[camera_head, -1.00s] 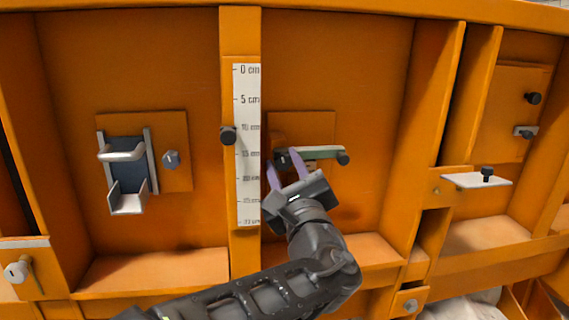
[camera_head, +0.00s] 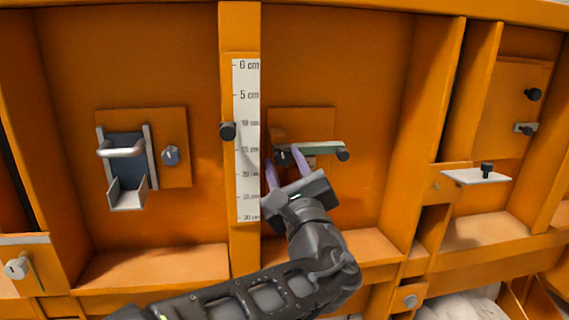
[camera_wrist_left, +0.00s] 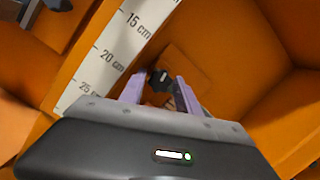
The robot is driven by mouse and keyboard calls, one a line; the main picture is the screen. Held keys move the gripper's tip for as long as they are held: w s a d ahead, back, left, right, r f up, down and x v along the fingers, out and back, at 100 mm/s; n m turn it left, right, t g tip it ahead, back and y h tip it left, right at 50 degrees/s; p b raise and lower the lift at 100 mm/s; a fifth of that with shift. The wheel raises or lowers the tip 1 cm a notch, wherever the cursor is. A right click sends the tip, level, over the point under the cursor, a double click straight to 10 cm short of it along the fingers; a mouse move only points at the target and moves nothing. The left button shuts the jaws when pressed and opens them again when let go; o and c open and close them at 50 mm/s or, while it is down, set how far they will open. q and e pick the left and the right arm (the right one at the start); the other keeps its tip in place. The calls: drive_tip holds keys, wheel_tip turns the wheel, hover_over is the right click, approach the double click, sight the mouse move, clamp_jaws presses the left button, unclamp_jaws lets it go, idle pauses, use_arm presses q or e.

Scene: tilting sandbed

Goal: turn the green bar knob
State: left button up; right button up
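The green bar knob (camera_head: 322,149) sits on a square orange plate, right of the ruler in the head view. Its bar lies nearly level, with a dark round end (camera_head: 343,154) at the right. My left gripper (camera_head: 283,156) is at the bar's left part, with its two purple fingers apart. One finger hides part of the bar. In the left wrist view the left gripper (camera_wrist_left: 160,85) is open, and a dark knob part (camera_wrist_left: 160,80) shows between the fingertips. I cannot tell whether they touch it. My right gripper is not in view.
A white ruler (camera_head: 247,185) on an orange post stands just left of the gripper, with a black knob (camera_head: 228,131) beside it. A latch with a grey handle (camera_head: 121,150) is further left. A white shelf plate (camera_head: 470,177) juts out at right.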

use_arm(q)
drive_tip(key=v, duration=0.7)
drive_tip(key=shift+s, duration=0.15)
